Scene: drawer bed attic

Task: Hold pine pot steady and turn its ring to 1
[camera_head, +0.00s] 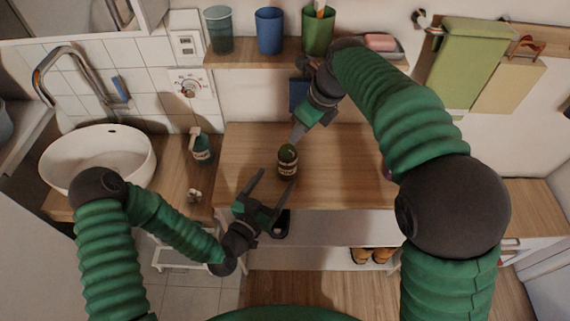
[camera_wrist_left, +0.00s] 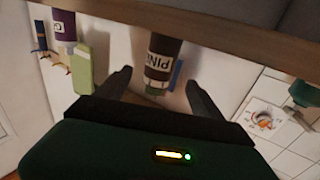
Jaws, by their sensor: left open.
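The pine pot (camera_head: 288,162), a small dark jar with a pale label and a green top, stands upright on the wooden counter. In the left wrist view the pot (camera_wrist_left: 162,58) appears upside down, with "PINE" partly readable, between the spread fingers. My left gripper (camera_head: 269,184) is open in front of the pot, its fingers pointing towards it; they do not touch it. My right gripper (camera_head: 298,134) is just behind and above the pot, its tip close to the top. I cannot tell whether it is open or touching. The ring's marks are too small to read.
A soap bottle (camera_head: 201,148) stands left of the pot, near the white basin (camera_head: 98,158). A shelf (camera_head: 250,55) with several cups runs along the wall behind. A wall dial (camera_head: 190,88) is at the left. The counter (camera_head: 245,150) around the pot is mostly clear.

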